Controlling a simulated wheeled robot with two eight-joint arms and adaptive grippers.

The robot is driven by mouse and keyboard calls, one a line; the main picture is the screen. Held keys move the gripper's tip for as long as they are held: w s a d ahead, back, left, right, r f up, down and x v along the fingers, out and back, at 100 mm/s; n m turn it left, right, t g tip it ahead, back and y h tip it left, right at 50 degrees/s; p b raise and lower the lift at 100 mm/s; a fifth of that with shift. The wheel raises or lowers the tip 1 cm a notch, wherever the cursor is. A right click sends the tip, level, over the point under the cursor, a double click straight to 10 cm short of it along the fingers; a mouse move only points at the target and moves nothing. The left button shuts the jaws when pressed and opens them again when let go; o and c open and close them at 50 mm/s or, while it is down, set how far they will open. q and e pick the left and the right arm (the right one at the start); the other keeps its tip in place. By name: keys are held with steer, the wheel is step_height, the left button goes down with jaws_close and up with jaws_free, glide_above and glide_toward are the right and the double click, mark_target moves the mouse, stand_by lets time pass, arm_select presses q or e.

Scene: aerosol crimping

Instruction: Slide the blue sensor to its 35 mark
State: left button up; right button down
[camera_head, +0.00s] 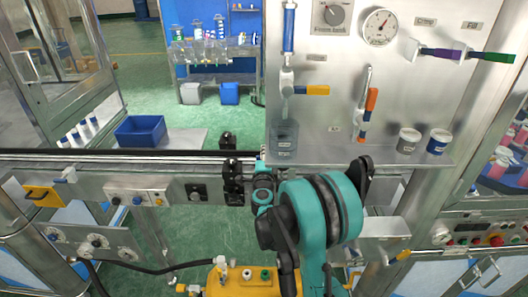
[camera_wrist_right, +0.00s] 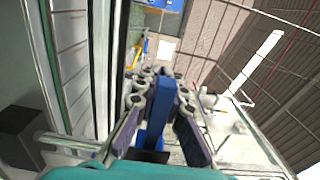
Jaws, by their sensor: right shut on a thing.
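The blue sensor (camera_wrist_right: 163,100) shows in the right wrist view as an upright blue block between the dark fingers of my right gripper (camera_wrist_right: 160,128). The gripper is shut on it. In the head view my right gripper (camera_head: 236,182) is at the front metal rail, left of my teal arm. I cannot make out the blue sensor there, nor read a scale or the 35 mark. My left gripper cannot be made out in either view.
A metal panel (camera_head: 340,60) with a gauge (camera_head: 380,27) and valves stands at the back right. Two small cups (camera_head: 408,141) stand on its ledge. A black block (camera_head: 227,141) sits on the rail behind my gripper. A blue bin (camera_head: 140,131) is at the left.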

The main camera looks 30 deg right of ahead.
steer(key=shift+f+b, duration=0.4)
steer(key=shift+f, duration=0.4)
steer(key=c, duration=1.5)
jaws_free()
steer(key=shift+c, duration=0.2)
steer(key=shift+r, duration=0.1)
